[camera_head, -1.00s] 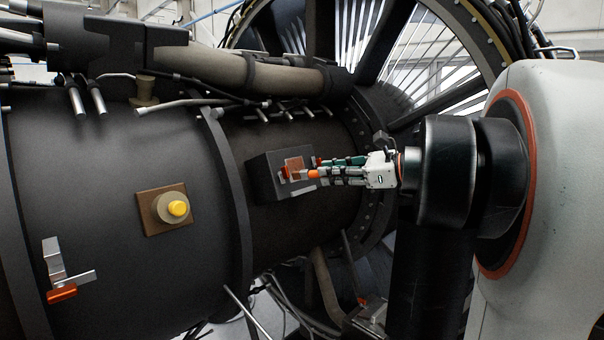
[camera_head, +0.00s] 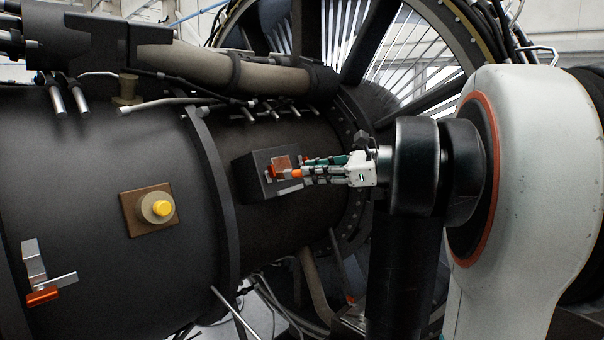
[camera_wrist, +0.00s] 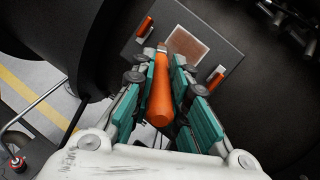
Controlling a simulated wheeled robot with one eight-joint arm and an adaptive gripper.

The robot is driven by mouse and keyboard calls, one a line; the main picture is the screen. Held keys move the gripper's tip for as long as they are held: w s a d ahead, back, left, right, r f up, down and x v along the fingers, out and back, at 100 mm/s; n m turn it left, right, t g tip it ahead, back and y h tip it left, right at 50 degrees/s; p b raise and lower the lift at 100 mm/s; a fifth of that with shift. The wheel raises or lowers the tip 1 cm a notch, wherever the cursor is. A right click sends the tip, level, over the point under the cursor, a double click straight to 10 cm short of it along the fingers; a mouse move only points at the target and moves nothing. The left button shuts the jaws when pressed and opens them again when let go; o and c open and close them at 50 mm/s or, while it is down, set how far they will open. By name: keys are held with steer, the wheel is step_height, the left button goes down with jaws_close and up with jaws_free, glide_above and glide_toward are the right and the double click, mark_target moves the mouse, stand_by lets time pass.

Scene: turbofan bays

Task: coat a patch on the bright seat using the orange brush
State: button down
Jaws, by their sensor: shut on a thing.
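The orange brush (camera_wrist: 161,102) is held between my gripper's teal fingers (camera_wrist: 160,85), which are shut on its handle. It also shows in the head view (camera_head: 297,174). Its pale tip points at the lower left edge of the bright seat (camera_wrist: 190,46), a light-rimmed, copper-coloured square on a dark block. The seat also shows in the head view (camera_head: 281,163), with my gripper (camera_head: 303,172) to its right. I cannot tell whether the tip touches the seat.
The dark block (camera_head: 248,181) stands out from the engine casing. Small orange-handled clamps (camera_wrist: 145,27) (camera_wrist: 215,77) flank the seat. A yellow knob (camera_head: 162,209) on a brown plate and a metal bracket with an orange end (camera_head: 43,297) are farther left.

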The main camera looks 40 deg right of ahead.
steer(key=d, duration=0.6)
steer(key=shift+w+d+b, duration=0.3)
steer(key=shift+d+b, duration=0.05)
steer(key=shift+d, duration=0.05)
steer(key=shift+a, duration=0.15)
steer(key=shift+s+a, duration=0.15)
steer(key=shift+a, duration=1.6)
steer(key=shift+s+a, duration=0.15)
steer(key=shift+a, duration=1.55)
steer(key=shift+s+d, duration=0.1)
steer(key=shift+s+r, duration=0.35)
steer(key=shift+s, duration=0.25)
steer(key=shift+s+d+r+p, duration=0.1)
steer(key=shift+s+r+p, duration=0.15)
steer(key=shift+s, duration=0.45)
steer(key=shift+s+d+r+p, duration=0.15)
steer(key=shift+s+r, duration=0.15)
steer(key=shift+s, duration=0.4)
steer(key=shift+s+a+r+p, duration=0.1)
steer(key=shift+s+r+p, duration=0.15)
steer(key=shift+s, duration=0.45)
